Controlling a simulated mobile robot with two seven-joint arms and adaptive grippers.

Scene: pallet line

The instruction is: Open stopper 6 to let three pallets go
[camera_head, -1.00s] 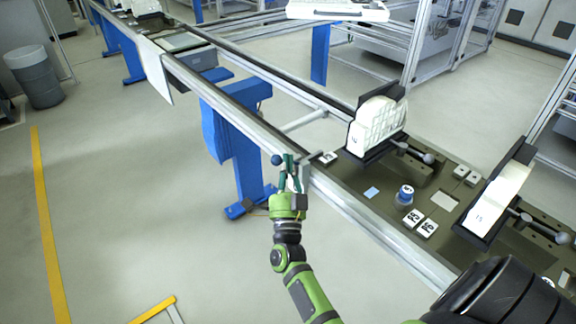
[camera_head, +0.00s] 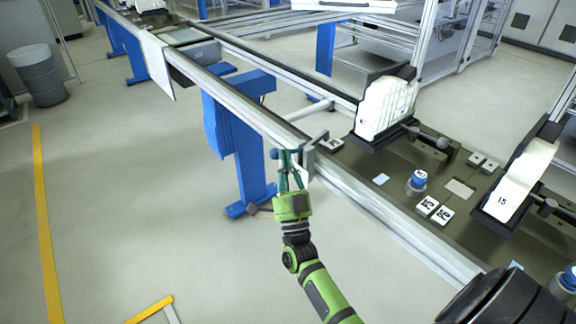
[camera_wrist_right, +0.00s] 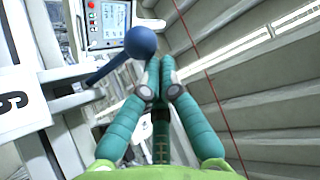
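My right gripper (camera_head: 285,153) is at the near rail of the conveyor, with its fingertips beside a blue ball knob (camera_head: 274,153). In the right wrist view the green fingers (camera_wrist_right: 158,84) meet at their tips, with nothing seen between them. The blue ball (camera_wrist_right: 141,42), on a dark blue rod, is just beyond the tips; contact is unclear. A white plate marked 6 (camera_wrist_right: 14,102) is at that view's left edge. A pallet with a white part (camera_head: 386,106) stands on the line, and a pallet marked 15 (camera_head: 515,186) is farther right. My left gripper is out of view.
The conveyor rail (camera_head: 390,222) runs diagonally past my gripper. Signs P5 (camera_head: 427,205) and P6 (camera_head: 442,215) and a blue-capped round piece (camera_head: 418,181) are on the line. A blue support leg (camera_head: 240,155) stands left of my gripper.

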